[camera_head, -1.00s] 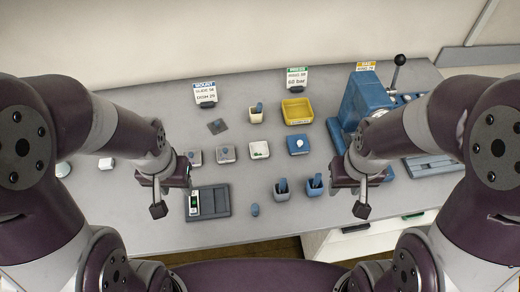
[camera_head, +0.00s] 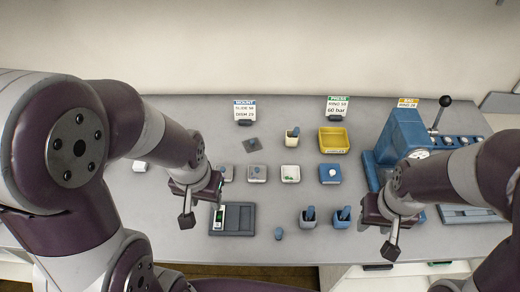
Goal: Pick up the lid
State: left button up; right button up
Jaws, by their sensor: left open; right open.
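A dark flat square plate with a small knob (camera_head: 251,145) lies tilted on the table behind the row of small boxes; it looks like a loose lid. A grey box with a knobbed top (camera_head: 257,173) and a blue box with a white knob (camera_head: 330,174) also look lidded. I cannot tell for certain which lid is meant. My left gripper (camera_head: 201,204) is open and empty, above the table just left of the dark tray, and partly covers the leftmost boxes. My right gripper (camera_head: 402,234) is open and empty, in front of the blue press at the right.
The dark tray (camera_head: 238,222) holds a white-and-green piece. Label signs stand behind. The front middle is mostly clear.

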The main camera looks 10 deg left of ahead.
aim_at(254, 144)
jog(key=i+j+z, duration=0.4)
jog(key=j, duration=0.2)
jog(key=j+z, duration=0.25)
jog(key=i+j+z, duration=0.2)
jog(key=j, duration=0.25)
jog(key=k, duration=0.1)
